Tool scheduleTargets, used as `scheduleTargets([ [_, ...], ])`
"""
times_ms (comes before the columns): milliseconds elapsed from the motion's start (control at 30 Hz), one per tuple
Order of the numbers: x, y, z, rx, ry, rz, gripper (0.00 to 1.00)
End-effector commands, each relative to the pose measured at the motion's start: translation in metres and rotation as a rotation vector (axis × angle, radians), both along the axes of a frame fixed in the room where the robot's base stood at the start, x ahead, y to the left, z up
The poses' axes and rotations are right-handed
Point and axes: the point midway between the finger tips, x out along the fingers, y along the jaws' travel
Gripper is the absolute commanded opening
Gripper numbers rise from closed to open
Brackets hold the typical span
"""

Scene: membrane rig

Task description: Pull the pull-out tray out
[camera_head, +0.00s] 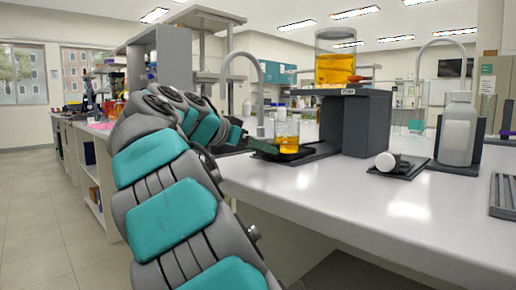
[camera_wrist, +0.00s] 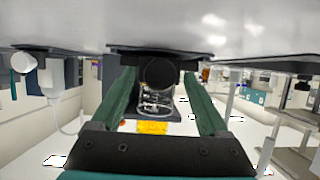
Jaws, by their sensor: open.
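The pull-out tray (camera_head: 318,153) looks like the low dark slab under the small beaker, in front of the grey stand. The wrist view appears upside down. There a dark round knob (camera_wrist: 160,73) faces the camera, in front of a dark slab edge (camera_wrist: 125,51). My gripper (camera_wrist: 159,78) is open, with one green finger on each side of the knob. Gaps seem to show between fingers and knob; contact cannot be told. In the head view my gripper (camera_head: 262,147) is mostly hidden by my arm, close to the slab's left end.
A small beaker of yellow liquid (camera_head: 287,133) stands over the slab. A large jar of yellow liquid (camera_head: 335,66) sits on the grey stand (camera_head: 366,125). The front bench top (camera_head: 350,202) is clear.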

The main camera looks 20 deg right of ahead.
Motion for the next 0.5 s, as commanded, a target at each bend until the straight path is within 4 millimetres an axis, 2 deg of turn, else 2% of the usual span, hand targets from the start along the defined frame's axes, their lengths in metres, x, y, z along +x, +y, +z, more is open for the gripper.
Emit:
scheduleTargets([
  [267, -0.001, 0.003, 0.002, 0.000, -0.001, 0.000, 0.78],
  [500, -0.009, 0.028, 0.013, -0.002, -0.003, 0.001, 0.78],
])
